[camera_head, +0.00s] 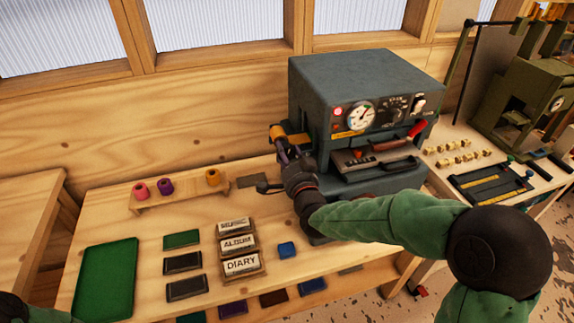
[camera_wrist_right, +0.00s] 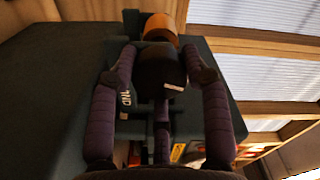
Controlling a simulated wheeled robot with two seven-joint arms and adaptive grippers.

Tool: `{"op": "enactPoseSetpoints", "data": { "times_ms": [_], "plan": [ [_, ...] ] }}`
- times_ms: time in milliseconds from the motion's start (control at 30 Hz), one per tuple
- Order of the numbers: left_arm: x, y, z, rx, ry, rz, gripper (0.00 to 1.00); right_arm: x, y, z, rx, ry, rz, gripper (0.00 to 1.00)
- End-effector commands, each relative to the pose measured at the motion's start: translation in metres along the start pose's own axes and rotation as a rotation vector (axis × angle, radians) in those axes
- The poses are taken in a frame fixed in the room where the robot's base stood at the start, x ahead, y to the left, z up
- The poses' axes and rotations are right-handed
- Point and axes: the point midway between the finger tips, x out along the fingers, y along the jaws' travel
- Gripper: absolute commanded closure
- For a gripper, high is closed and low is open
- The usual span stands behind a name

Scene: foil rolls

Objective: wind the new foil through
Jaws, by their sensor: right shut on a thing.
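The grey foil press (camera_head: 345,85) stands at the back of the bench, with a dial and a red-handled lever on its front. A gold foil roll (camera_head: 296,139) sits on its left side; it also shows in the right wrist view (camera_wrist_right: 160,28). My right gripper (camera_head: 284,152) is at that side, just below the roll. In the right wrist view its two purple fingers (camera_wrist_right: 160,62) are shut on a black knob (camera_wrist_right: 160,72), beside partly hidden white lettering. My left gripper is out of view.
A wooden rack (camera_head: 180,197) holds pink, purple and gold rolls. A green tray (camera_head: 106,280), several dark pads and blocks reading MUSIC, ALBUM and DIARY (camera_head: 241,265) lie in front. Another bench with brass type (camera_head: 460,152) is at the right.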

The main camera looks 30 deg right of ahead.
Motion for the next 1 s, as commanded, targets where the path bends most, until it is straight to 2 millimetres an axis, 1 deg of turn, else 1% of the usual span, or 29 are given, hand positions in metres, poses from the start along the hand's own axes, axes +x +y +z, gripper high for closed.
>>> {"op": "enactPoseSetpoints", "data": {
  "times_ms": [33, 100, 400, 700, 1000],
  "plan": [
    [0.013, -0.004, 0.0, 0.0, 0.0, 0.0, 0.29, 0.001, 0.0, -0.003, 0.042, 0.015, -0.014, 0.85],
    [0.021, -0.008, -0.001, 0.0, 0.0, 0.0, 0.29, 0.001, 0.0, -0.004, 0.103, 0.016, -0.013, 0.85],
    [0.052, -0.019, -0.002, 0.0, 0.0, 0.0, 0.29, 0.001, -0.001, -0.005, 0.317, 0.014, -0.014, 0.85],
    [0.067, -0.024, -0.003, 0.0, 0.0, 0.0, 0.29, 0.001, -0.002, -0.006, 0.426, 0.014, -0.012, 0.85],
    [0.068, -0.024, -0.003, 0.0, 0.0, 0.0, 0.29, 0.001, -0.003, -0.007, 0.448, 0.014, -0.011, 0.85]
  ]
}}
